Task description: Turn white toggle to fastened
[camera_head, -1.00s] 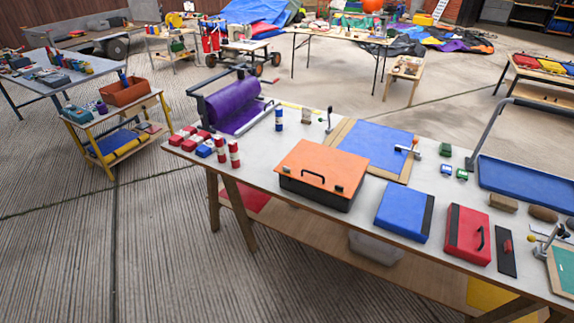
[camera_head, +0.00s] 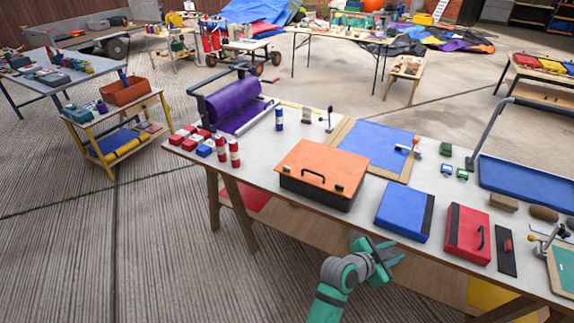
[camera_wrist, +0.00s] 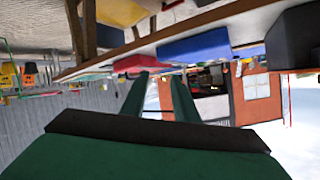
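No toggle is plainly white. A small metal toggle clamp with an orange knob (camera_head: 414,146) stands at the right edge of the wood-framed blue panel (camera_head: 378,143). Another clamp with a dark knob (camera_head: 329,120) stands at the panel's left. More clamp parts with pale and orange knobs (camera_head: 546,238) sit by a green board at the far right; their positions are too small to tell. My gripper (camera_head: 387,258) is in front of the table's near edge, below the blue case, away from every clamp. In the wrist view its two fingers (camera_wrist: 160,77) stand apart with nothing between them.
On the table (camera_head: 258,168) lie an orange-lidded box (camera_head: 322,168), a blue case (camera_head: 404,212), a red case (camera_head: 467,233), a blue tray (camera_head: 525,185) and a purple roll (camera_head: 234,106). The wrist view looks upside down along the table's edge.

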